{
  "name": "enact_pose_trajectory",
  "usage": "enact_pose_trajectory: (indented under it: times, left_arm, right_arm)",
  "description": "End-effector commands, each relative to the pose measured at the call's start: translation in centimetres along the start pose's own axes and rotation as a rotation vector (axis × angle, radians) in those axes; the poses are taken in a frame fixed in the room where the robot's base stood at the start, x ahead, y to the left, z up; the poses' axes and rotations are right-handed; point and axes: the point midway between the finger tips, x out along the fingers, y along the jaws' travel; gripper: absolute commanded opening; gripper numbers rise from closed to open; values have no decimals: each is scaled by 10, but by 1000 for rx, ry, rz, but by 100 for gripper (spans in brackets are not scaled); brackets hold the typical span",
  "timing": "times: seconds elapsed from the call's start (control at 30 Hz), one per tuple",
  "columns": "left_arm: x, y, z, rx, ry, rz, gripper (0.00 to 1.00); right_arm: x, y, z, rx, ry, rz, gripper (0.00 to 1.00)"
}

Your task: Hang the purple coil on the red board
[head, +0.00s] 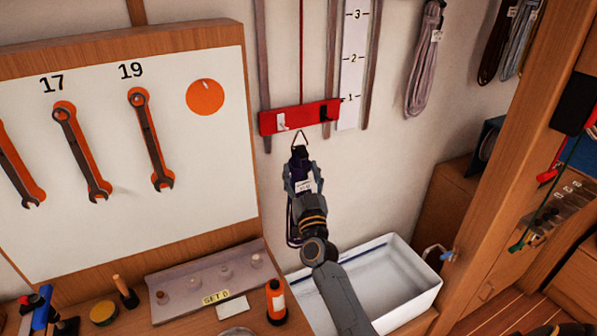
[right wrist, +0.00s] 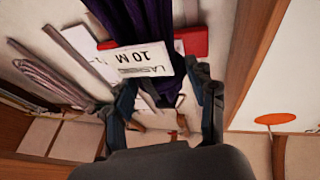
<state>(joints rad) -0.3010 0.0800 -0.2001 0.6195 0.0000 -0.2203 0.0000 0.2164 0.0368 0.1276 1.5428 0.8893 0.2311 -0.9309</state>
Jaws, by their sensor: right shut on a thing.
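The red board (head: 302,117) is fixed on the wall and carries a pale hook (head: 281,122) at its left and a dark hook (head: 325,113) at its right. My right gripper (head: 301,172) is shut on the purple coil (head: 291,222), just below the board. In the right wrist view the purple coil (right wrist: 130,18) bears a white label reading 10 M (right wrist: 140,62), and part of the red board (right wrist: 195,41) shows behind. My left gripper is out of view.
A wrench panel (head: 215,160) stands at the left. Below are a white bin (head: 405,268), a grey tray (head: 190,292) and an orange bottle (head: 276,300). A mauve coil (head: 424,70) hangs at the right. A wooden post (head: 500,165) rises further right.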

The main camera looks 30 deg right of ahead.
Motion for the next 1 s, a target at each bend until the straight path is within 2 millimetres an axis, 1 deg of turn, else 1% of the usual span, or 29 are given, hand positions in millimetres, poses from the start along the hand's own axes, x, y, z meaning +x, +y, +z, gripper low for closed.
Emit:
enact_pose_trajectory:
  times: [0.03, 1.0]
  left_arm:
    - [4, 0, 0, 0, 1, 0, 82]
    - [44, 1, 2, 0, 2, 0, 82]
  right_arm:
    - [4, -1, 0, 2, 6, 2, 1]
    - [52, -15, 22, 0, 7, 1, 1]
